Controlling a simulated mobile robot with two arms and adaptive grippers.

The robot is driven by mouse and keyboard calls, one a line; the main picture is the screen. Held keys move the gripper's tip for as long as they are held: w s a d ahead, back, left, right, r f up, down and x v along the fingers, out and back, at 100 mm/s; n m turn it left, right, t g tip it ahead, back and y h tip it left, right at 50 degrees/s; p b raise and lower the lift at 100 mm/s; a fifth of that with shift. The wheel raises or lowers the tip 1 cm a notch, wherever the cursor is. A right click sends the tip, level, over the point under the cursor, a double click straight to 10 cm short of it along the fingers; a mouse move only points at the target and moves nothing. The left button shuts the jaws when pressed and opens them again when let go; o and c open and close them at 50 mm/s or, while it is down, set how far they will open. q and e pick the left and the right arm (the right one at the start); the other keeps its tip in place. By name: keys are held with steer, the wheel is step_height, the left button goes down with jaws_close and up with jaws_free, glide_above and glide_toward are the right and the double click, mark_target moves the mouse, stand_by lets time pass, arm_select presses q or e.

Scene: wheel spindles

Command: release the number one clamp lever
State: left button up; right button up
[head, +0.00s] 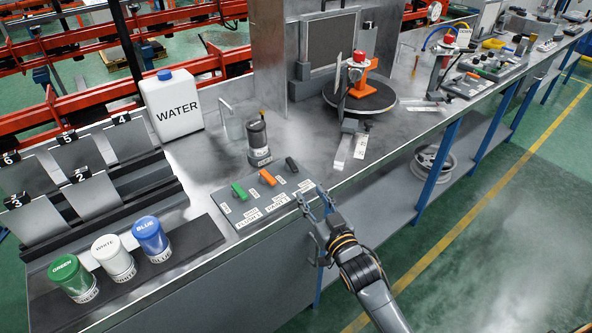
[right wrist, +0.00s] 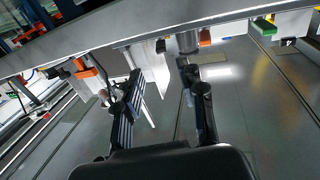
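A grey lever panel (head: 262,204) lies at the bench's front edge in the head view. It carries a green lever (head: 239,191), an orange lever (head: 268,178) and a dark lever (head: 292,165) at its right end. Some labels seem to read "FLUSH 1" and "PAINT 1". The dark lever's label is too small to read, so I cannot confirm which lever is the clamp lever. My right gripper (head: 314,194) is open and empty, just right of the panel near the dark lever, apart from it as far as I can tell. Its spread fingers also show in the right wrist view (right wrist: 160,70). My left gripper is out of view.
A dark cylinder device (head: 258,138) stands behind the panel. A turntable (head: 359,97) with a red-topped post is farther right. A white water jug (head: 172,104) and green, white and blue paint cups (head: 115,258) are at left. The floor at right is clear.

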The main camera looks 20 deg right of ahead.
mark_target(294, 166)
steer(key=w, duration=0.8)
steer(key=w+a, duration=0.1)
steer(key=w, duration=0.3)
steer(key=shift+a, duration=0.1)
jaws_close()
